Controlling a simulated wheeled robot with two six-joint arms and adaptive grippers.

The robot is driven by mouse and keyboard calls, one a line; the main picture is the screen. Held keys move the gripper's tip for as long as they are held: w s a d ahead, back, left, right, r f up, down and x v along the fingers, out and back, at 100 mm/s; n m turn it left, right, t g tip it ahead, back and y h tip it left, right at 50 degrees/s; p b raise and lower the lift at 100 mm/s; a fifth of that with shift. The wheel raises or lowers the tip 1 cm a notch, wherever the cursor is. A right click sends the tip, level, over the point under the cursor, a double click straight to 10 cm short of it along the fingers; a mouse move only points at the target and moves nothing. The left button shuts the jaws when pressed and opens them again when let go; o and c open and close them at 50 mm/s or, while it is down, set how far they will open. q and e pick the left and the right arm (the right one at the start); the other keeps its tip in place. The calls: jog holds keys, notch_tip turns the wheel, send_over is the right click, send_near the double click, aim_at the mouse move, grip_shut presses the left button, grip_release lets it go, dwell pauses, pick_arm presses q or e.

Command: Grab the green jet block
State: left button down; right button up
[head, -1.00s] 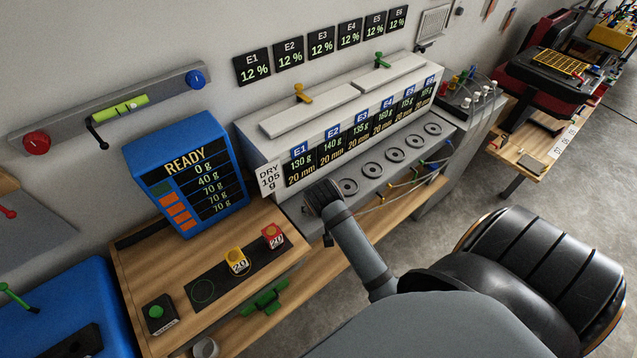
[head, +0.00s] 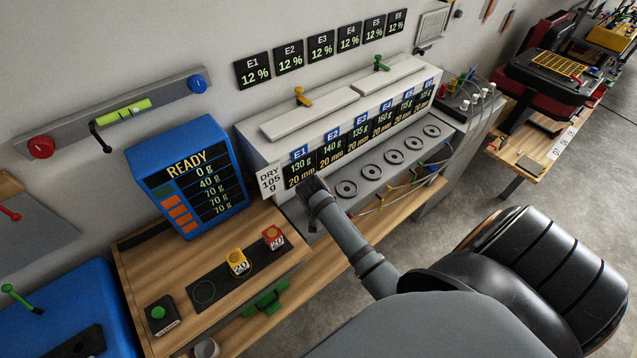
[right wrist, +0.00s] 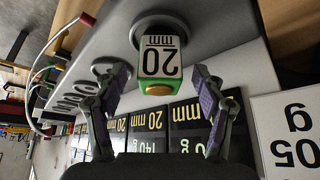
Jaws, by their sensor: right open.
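The green jet block (right wrist: 160,60) has a white "20 mm" label and a brass-coloured spot on its end. In the right wrist view it sits at a grey round seat on the rig's ledge. My right gripper (right wrist: 159,75) is open, with one finger on each side of the block and gaps showing between. In the head view my right gripper (head: 312,192) is in front of the E1 display, and the block is hidden behind it. My left gripper is not in view.
The grey rig (head: 405,112) has a row of round seats beside my right arm. Thin cables (head: 400,188) run along its front. A yellow block (head: 238,262) and a red block (head: 273,237) stand on a dark strip on the wooden bench (head: 140,272). A blue READY display (head: 180,150) stands behind.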

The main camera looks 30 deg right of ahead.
jog(key=x, duration=0.3)
jog(key=shift+w+d+f, duration=0.1)
jog(key=shift+w+f, duration=0.05)
jog(key=c, duration=0.4)
grip_shut()
jog(key=shift+r, duration=0.35)
notch_tip(320, 180, up, 3)
jog(key=shift+f+b, duration=0.15)
jog(key=shift+b, duration=0.5)
jog(key=s+r, duration=0.9)
jog(key=s, duration=0.5)
jog(key=shift+d+r+b, duration=0.4)
jog(key=shift+b, duration=0.05)
